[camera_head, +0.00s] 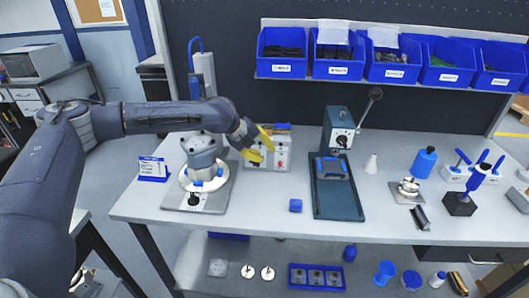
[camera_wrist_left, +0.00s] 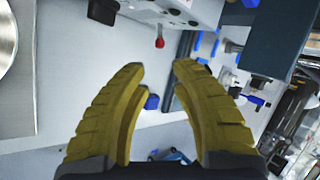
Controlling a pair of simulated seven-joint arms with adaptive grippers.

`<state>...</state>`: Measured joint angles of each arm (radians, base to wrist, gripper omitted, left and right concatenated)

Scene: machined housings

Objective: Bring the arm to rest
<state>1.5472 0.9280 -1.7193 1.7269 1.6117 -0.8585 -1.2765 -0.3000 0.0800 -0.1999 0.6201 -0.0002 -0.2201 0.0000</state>
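My left arm (camera_head: 170,115) reaches in from the left of the head view, over the left part of the workbench. Its left gripper (camera_head: 263,146) has yellow fingers and is in front of a light grey control box (camera_head: 280,163). In the left wrist view the two fingers of the left gripper (camera_wrist_left: 160,68) are apart with nothing held between them. A small blue block (camera_head: 295,205) lies on the bench apart from the gripper; it also shows in the wrist view (camera_wrist_left: 152,102). My right gripper is in neither view.
A press with a lever (camera_head: 340,130) and a dark green base (camera_head: 338,200) stands right of the gripper. A round-plated machine (camera_head: 205,170) stands below the arm. Blue bins (camera_head: 338,55) hang behind. The front middle of the bench (camera_head: 260,215) is clear.

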